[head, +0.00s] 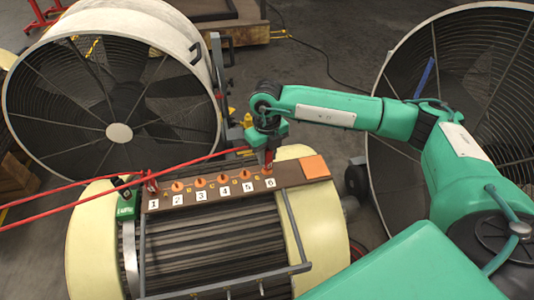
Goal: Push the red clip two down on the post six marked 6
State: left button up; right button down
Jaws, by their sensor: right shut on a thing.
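A brown board with a row of orange posts numbered 1 to 6 lies across the top of the cream-ended rotor. The post six (267,169) stands at the right end of the row, above the white label 6 (270,183). My right gripper (268,158) points down right over this post and is shut on the red clip two, which shows only as a small red bit between the fingers. The gripper hides most of the clip, and I cannot tell how far it sits on the post. My left gripper is not in view.
A red cable (200,160) runs from the left edge to my right gripper. Another red clip (151,186) with a cable is at post 1, beside a green block (128,204). An orange square (315,166) lies right of post six. Large fans (119,133) stand behind.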

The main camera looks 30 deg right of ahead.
pick_arm(q)
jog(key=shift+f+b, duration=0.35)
jog(key=shift+b, duration=0.05)
pick_arm(e)
jog(key=shift+f, duration=0.5)
jog(key=c, duration=1.1)
grip_release()
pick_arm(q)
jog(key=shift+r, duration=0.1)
pick_arm(e)
jog(key=shift+r, duration=0.7)
pick_arm(q)
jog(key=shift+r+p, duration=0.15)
jog(key=shift+p, duration=0.3)
pick_arm(e)
notch_tip(320, 180, up, 12)
jog(key=shift+r, duration=0.25)
